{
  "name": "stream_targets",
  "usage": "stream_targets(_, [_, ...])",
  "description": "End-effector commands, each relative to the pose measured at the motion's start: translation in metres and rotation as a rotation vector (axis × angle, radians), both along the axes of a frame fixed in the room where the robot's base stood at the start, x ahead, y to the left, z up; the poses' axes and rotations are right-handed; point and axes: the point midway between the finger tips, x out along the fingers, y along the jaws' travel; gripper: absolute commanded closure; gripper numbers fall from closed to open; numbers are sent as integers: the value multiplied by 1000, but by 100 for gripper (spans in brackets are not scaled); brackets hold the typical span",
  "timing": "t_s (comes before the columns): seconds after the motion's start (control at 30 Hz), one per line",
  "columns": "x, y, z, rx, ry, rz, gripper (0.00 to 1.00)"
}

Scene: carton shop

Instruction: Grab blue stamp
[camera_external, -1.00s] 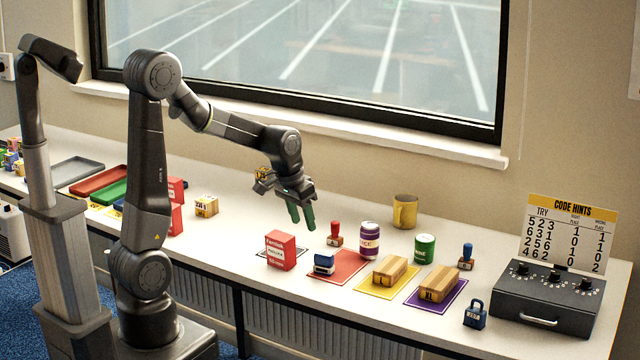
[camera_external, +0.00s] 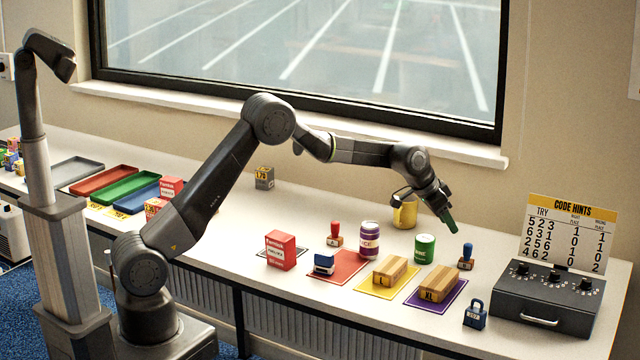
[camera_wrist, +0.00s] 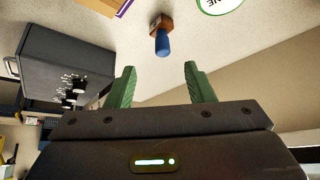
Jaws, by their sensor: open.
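The blue stamp (camera_external: 466,257) stands upright on the table, left of the black box. It has a blue handle on a wooden base. It also shows in the wrist view (camera_wrist: 162,38), just beyond the fingertips and roughly between them. My gripper (camera_external: 448,222) is open and empty, tilted down in the air near the stamp. Its green fingers (camera_wrist: 157,75) are spread apart and do not touch the stamp.
A green can (camera_external: 425,249) stands left of the stamp, with a yellow mug (camera_external: 404,212) behind. A wooden block (camera_external: 440,284) on a purple mat (camera_external: 421,299) is in front. A black dial box (camera_external: 546,297) stands to the right, and a blue padlock (camera_external: 475,315) nearer the front.

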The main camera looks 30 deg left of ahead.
Motion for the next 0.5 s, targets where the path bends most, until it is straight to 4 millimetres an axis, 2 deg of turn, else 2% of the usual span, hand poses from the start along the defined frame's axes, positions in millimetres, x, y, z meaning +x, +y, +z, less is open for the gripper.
stream_targets(0.3, [20, -19, -43, 2, 3, 1, 52])
stream_targets(0.5, [28, -27, -59, 1, 0, 1, 52])
